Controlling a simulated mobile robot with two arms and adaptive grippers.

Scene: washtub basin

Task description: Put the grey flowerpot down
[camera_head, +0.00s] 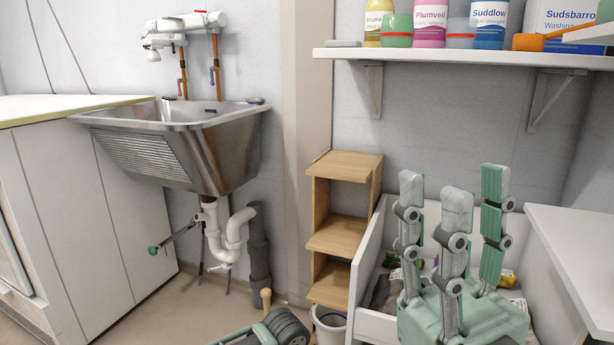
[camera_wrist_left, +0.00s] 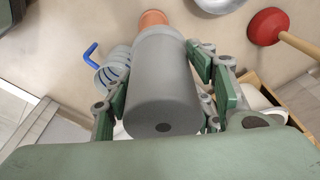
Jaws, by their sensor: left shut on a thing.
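The grey flowerpot (camera_wrist_left: 165,88) fills the middle of the left wrist view, its base with a dark drain hole toward the camera. My left gripper (camera_wrist_left: 165,75) is shut on it, with green-padded fingers along both sides. An orange thing (camera_wrist_left: 153,18) shows at the pot's far end; I cannot tell whether they touch. My right gripper (camera_head: 455,190) is open and empty in the head view, fingers pointing up, in front of a white bin (camera_head: 365,270). I cannot make out the held pot in the head view.
A red plunger (camera_wrist_left: 268,26), a metal bowl (camera_wrist_left: 218,4) and a blue-handled coil (camera_wrist_left: 115,68) lie around the pot in the wrist view. A wooden step shelf (camera_head: 338,238), a pale bucket (camera_head: 330,326) and a steel sink (camera_head: 190,145) stand in the head view. Some floor (camera_head: 185,300) is bare.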

